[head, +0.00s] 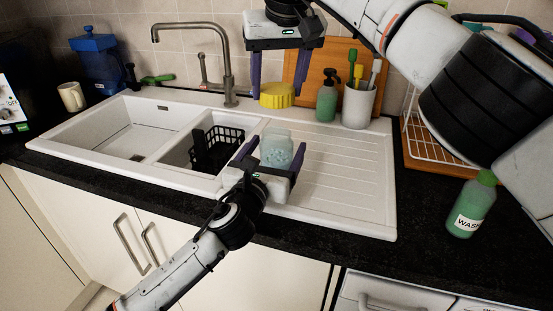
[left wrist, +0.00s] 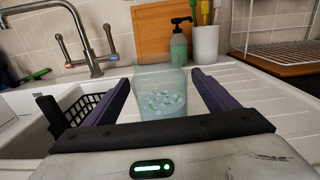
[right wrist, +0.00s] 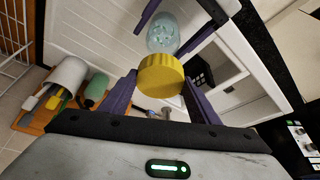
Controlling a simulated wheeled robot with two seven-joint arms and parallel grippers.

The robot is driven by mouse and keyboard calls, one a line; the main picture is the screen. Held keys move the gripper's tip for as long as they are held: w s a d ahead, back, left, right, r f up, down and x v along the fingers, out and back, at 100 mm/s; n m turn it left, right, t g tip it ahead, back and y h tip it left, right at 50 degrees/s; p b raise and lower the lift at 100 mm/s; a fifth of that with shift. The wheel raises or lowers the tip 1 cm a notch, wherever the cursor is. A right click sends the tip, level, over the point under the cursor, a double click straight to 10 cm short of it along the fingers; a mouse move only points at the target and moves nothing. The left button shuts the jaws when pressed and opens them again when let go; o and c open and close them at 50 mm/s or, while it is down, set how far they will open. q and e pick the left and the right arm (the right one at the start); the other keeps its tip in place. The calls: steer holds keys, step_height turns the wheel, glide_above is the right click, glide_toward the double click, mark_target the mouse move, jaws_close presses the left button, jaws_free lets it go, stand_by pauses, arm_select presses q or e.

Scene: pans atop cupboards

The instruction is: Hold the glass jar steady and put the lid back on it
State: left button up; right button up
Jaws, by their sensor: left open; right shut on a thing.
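The glass jar (head: 276,148), clear with pale blue contents, stands upright and open-topped on the white sink unit near the drainer. My left gripper (head: 274,156) is open, its two fingers on either side of the jar; in the left wrist view the jar (left wrist: 162,98) stands between them with gaps at the sides. The yellow lid (head: 277,96) is held between the fingers of my right gripper (head: 278,88), above and behind the jar. In the right wrist view the lid (right wrist: 160,75) shows close up, with the jar (right wrist: 163,34) beyond it, apart.
A black basket (head: 216,148) sits in the small basin left of the jar. The tap (head: 226,65) rises behind. A green soap bottle (head: 327,97) and a white brush cup (head: 358,105) stand at the back. The drainer (head: 345,175) right of the jar is clear.

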arm_select(q)
steer(key=shift+c, duration=0.5)
steer(key=c, duration=1.5)
arm_select(e)
steer(key=shift+f, duration=2.55)
steer(key=shift+f, duration=0.85)
steer(key=shift+s+f, duration=0.1)
steer(key=shift+f, duration=0.45)
arm_select(q)
jaws_close()
arm_select(e)
steer(key=shift+a+m+h, duration=0.15)
steer(key=shift+m+h, duration=0.45)
steer(key=shift+m, duration=1)
